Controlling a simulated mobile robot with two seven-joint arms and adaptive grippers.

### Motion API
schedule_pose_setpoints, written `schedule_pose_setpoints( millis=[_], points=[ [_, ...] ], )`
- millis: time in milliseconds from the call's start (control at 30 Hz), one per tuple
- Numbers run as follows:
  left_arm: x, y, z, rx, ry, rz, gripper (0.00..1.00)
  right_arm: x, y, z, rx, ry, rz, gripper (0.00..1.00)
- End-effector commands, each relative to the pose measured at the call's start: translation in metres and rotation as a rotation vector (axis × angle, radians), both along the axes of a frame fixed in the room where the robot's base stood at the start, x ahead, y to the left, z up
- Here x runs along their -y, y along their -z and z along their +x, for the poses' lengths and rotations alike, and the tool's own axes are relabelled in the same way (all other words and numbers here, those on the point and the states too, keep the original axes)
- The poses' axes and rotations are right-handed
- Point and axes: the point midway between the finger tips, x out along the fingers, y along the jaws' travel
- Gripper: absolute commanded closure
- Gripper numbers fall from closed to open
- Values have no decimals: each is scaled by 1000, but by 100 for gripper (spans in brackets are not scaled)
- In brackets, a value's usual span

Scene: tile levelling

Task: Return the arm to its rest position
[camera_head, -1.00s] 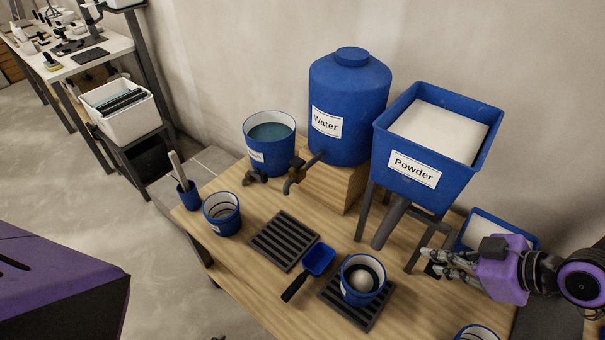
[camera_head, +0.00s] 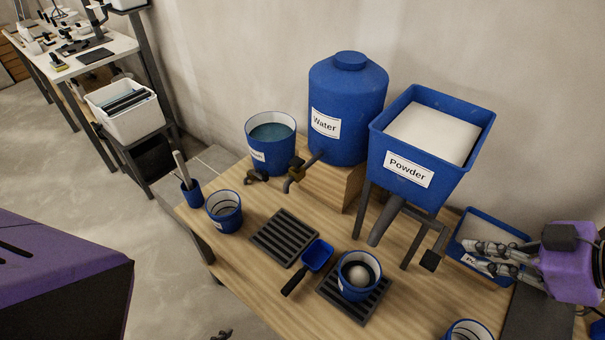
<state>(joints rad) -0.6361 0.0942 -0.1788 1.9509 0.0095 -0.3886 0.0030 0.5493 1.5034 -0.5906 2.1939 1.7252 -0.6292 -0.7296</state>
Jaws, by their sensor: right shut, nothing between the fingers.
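My right gripper (camera_head: 476,256) is at the right edge of the table, over the blue powder tray behind it, with its fingers pointing left. It is shut and holds nothing. It is apart from the lever (camera_head: 430,260) below the blue powder hopper (camera_head: 420,150). A blue bucket (camera_head: 358,276) with a pale mound inside stands on the front grate.
The wooden table (camera_head: 250,285) also carries a water tank (camera_head: 346,105), a water bucket (camera_head: 270,142), an empty bucket (camera_head: 224,211), a blue scoop (camera_head: 317,256), an empty grate (camera_head: 285,238) and a blue tray (camera_head: 489,228). Another bucket (camera_head: 468,332) is cut off at the front.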

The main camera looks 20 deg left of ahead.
Motion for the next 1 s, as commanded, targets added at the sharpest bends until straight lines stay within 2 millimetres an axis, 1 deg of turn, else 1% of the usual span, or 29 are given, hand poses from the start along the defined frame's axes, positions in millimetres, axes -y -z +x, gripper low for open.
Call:
schedule_pose_setpoints(
  millis=[33, 467, 567, 667, 767, 867, 900, 1000],
  points=[
    [1, -2, 4, 7, 1, -2, 3, 2, -2, -1, 1, 0, -1, 100],
    [5, -3, 6, 10, -4, -10, 3, 3, -4, -1, 0, 0, 1, 100],
    [7, -4, 12, 19, -3, -12, 3, 3, -4, -1, 0, 0, 1, 100],
    [9, -8, 26, 41, 4, -13, 3, 1, 1, -2, -1, 3, 6, 100],
    [10, -12, 34, 56, 8, -15, 3, -6, 20, -4, -6, 25, 34, 100],
    [10, -13, 36, 60, 8, -15, 3, -17, 54, -7, -9, 80, 80, 100],
    [10, -13, 36, 60, 8, -15, 3, -23, 70, -9, -9, 114, 104, 100],
    [10, -13, 34, 57, 9, -14, 3, -31, 110, -16, -10, 222, 159, 100]
  ],
)
